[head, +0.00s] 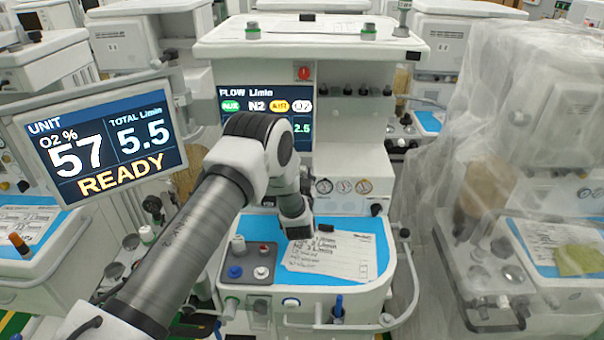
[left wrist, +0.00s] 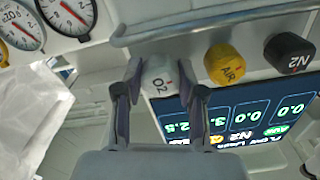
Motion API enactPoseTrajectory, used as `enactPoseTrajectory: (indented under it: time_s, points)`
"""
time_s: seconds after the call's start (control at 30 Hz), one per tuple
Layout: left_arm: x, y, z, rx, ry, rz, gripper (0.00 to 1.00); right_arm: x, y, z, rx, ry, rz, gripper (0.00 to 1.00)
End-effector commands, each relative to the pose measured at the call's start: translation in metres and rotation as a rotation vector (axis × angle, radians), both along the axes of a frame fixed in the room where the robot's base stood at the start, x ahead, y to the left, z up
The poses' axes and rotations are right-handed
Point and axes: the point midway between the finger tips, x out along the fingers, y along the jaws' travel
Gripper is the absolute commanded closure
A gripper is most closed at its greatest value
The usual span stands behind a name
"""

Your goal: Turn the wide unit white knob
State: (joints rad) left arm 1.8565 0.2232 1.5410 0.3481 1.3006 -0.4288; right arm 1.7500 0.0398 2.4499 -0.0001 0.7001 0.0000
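The white knob (left wrist: 159,80), marked O2, shows in the left wrist view between the two fingers of my left gripper (left wrist: 161,68). One finger lies close against each side of it, and the gripper looks shut on the knob. The yellow AIR knob (left wrist: 225,64) and the black N2 knob (left wrist: 288,51) sit beside it, clear of the fingers. The flow display (left wrist: 255,115) beside the knobs also shows in the head view (head: 235,92). In the head view my left arm covers the knob and the fingertips. My right gripper is not in view.
Round gauges (left wrist: 68,10) and a metal rail (left wrist: 205,22) are close to the knobs. Below the panel is a blue worktop (head: 385,245) with a paper sheet (head: 345,257). A monitor reading READY (head: 102,140) stands left. A plastic-draped cart (head: 500,130) stands right.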

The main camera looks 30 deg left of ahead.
Motion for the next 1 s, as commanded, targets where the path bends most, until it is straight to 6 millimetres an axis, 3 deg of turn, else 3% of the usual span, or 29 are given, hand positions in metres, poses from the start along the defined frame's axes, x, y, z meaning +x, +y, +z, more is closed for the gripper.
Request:
enactPoseTrajectory:
  time_s: [0.03, 0.07, 0.3, 0.63, 0.93, 0.97, 1.0]
  points:
    - [0.0, 0.0, 0.0, 0.0, 0.0, 0.0, 0.88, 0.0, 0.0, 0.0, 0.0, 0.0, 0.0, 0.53]
    - [0.0, 0.0, 0.0, 0.0, 0.0, 0.0, 0.98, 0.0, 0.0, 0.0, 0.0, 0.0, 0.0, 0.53]
    - [0.0, 0.0, -0.001, 0.033, 0.02, 0.0, 0.98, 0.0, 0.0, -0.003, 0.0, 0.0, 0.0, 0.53]
    - [0.0, -0.001, -0.001, 0.335, 0.207, -0.001, 0.98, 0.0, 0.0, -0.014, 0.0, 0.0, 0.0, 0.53]
    - [0.0, -0.001, -0.001, 0.349, 0.217, 0.0, 0.98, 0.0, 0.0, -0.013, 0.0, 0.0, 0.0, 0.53]
    - [0.0, -0.001, -0.001, 0.349, 0.217, 0.0, 0.53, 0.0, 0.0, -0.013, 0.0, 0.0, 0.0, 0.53]
    - [0.0, -0.001, -0.001, 0.348, 0.216, 0.0, 0.53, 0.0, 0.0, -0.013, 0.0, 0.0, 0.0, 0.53]
